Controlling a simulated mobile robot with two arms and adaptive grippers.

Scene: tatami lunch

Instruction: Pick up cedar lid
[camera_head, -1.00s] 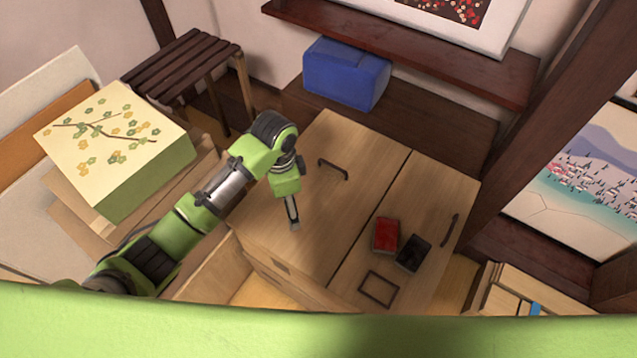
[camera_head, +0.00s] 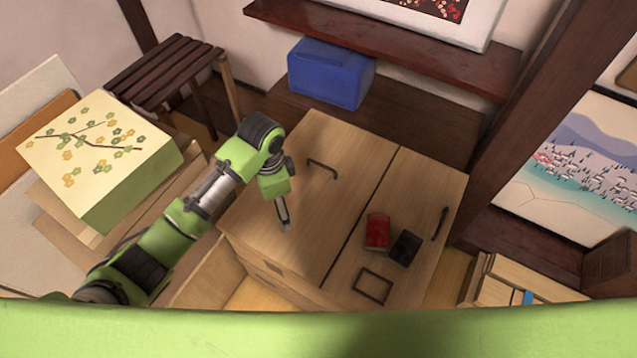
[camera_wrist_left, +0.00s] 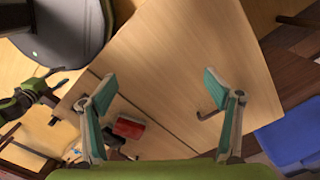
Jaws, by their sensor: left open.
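The cedar lid appears to be the left of two pale wooden panels (camera_head: 315,215) on top of the low chest, with a dark handle (camera_head: 322,167) near its far side. In the left wrist view the panel (camera_wrist_left: 180,55) fills the middle and its handle (camera_wrist_left: 208,114) shows beside the right finger. My left gripper (camera_head: 285,226) is over the near left part of this panel, apart from the handle. Its two fingers (camera_wrist_left: 157,78) are spread and empty in the wrist view. A green and black arm part, probably my right one, shows at the wrist view's left edge, with its jaws unclear.
The second panel (camera_head: 420,200) carries a red box (camera_head: 377,231), a black box (camera_head: 404,248), a dark square frame (camera_head: 373,285) and a handle (camera_head: 440,224). A blue box (camera_head: 331,73) stands behind. A flowered box (camera_head: 95,150) is at left.

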